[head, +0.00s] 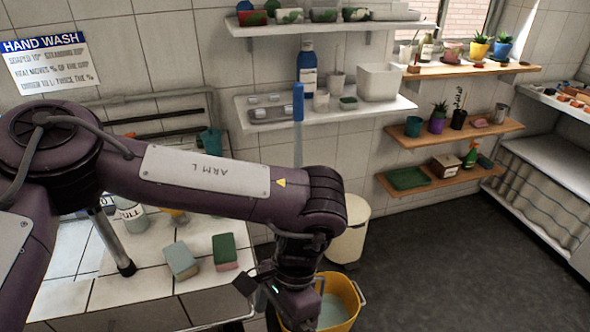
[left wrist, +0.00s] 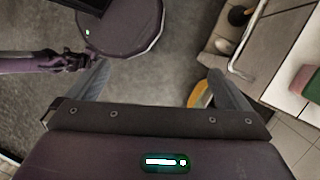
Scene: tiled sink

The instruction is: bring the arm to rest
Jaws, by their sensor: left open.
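My left arm, marked ARM L, reaches across the head view from the left, and its wrist bends down above a yellow bucket (head: 338,303). The fingertips are out of sight there. In the left wrist view my left gripper (left wrist: 162,84) is open with nothing between its fingers, over dark floor. The bucket's yellow rim (left wrist: 203,96) shows beside the right finger. A purple arm, apparently my right one, comes in from the left edge of that view. Its dark end (left wrist: 78,62) lies near the left finger, too small to read as open or shut.
The tiled counter (head: 130,291) lies below my arm, with a blue-grey sponge (head: 180,261) and a green-topped sponge (head: 225,252). A cream bin (head: 348,232) stands behind the bucket. Loaded shelves (head: 370,111) line the wall. The dark floor (head: 450,265) at right is clear.

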